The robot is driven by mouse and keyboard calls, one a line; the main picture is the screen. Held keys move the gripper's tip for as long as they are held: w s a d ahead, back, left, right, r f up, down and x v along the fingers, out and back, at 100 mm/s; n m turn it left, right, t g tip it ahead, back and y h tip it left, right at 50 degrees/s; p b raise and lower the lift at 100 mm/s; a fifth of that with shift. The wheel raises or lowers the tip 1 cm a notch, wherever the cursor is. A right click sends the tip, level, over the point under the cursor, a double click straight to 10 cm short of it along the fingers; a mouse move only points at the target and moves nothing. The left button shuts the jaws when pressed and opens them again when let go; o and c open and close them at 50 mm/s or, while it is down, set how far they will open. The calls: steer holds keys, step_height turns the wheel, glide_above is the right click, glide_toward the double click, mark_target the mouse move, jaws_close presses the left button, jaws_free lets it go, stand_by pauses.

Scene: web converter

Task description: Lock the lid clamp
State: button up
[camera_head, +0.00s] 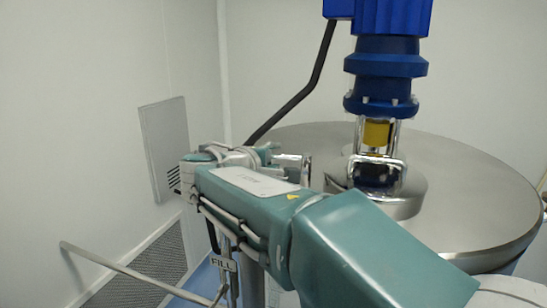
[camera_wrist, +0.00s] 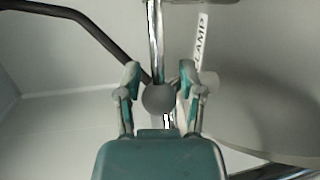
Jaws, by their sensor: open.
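In the wrist view, a round grey ball knob (camera_wrist: 158,98) sits at a bright metal rod (camera_wrist: 155,40) that runs upward. My gripper (camera_wrist: 160,76) is open, with one finger on each side of the knob. The knob shows between the fingers with small gaps, and whether either finger touches it I cannot tell. In the head view my own teal arm reaches left in front of the vessel and hides the clamp and most of my gripper.
A large round steel vessel lid (camera_head: 460,185) lies behind my arm, with a blue motor drive (camera_head: 385,70) on it. A black bent bar (camera_head: 305,90) slopes beside it. White walls stand behind.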

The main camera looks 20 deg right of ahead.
steer(key=shift+a, duration=0.15)
steer(key=shift+c, duration=1.3)
jaws_close()
steer(key=shift+d, duration=0.45)
steer(key=shift+f, duration=0.1)
steer(key=shift+a, duration=0.1)
steer(key=shift+s+f, duration=0.1)
steer(key=shift+f, duration=0.05)
